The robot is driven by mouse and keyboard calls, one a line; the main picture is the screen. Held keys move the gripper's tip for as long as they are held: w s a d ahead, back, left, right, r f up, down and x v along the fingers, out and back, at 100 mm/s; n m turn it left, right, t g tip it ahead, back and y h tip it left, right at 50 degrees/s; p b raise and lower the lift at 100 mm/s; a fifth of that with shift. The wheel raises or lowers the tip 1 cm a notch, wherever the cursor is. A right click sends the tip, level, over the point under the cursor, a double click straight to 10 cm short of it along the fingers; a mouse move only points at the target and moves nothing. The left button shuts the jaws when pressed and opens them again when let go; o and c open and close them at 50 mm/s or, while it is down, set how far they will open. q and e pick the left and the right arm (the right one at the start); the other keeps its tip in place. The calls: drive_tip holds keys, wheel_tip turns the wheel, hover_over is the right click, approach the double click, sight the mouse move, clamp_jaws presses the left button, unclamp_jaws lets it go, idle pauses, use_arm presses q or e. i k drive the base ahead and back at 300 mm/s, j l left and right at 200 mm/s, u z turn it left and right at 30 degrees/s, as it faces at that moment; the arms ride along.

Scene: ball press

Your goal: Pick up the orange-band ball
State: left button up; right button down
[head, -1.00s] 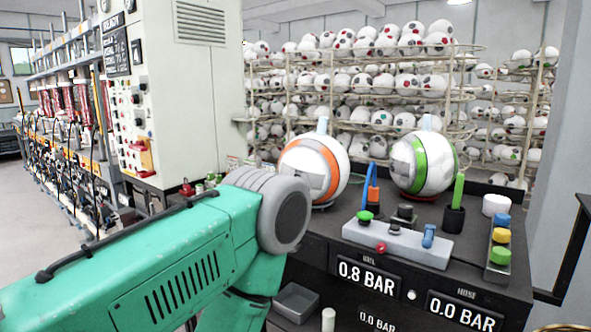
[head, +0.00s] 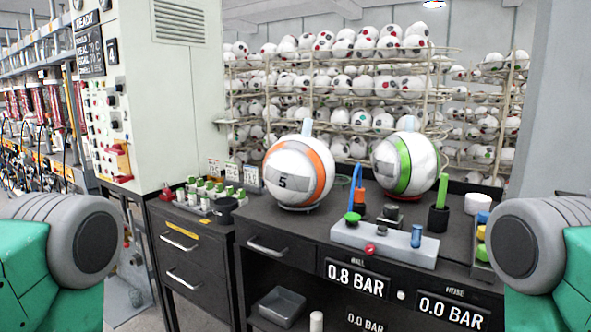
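The orange-band ball (head: 288,172) is white with an orange stripe and a grey panel marked 5. It rests on a low stand on the dark bench top, left of the green-band ball (head: 393,166). A pale blue tab stands up behind each ball. Parts of my two arms show at the left and right edges of the head view, both well apart from the ball. Neither gripper is in view.
The dark bench (head: 330,222) holds a grey valve block (head: 385,243), a black cup with a green tool (head: 438,210) and pressure displays (head: 357,279). A small grey tray (head: 282,306) sits below. A control cabinet (head: 165,95) stands left; ball racks (head: 345,75) fill the back.

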sight(298, 171)
drive_tip(key=i+j+z, duration=0.1)
drive_tip(key=j, duration=0.25)
drive_tip(key=i+j+z, duration=0.1)
drive_tip(key=j, duration=0.3)
drive_tip(key=i+j, duration=0.2)
drive_tip(key=j, duration=0.15)
drive_tip(key=z, duration=0.05)
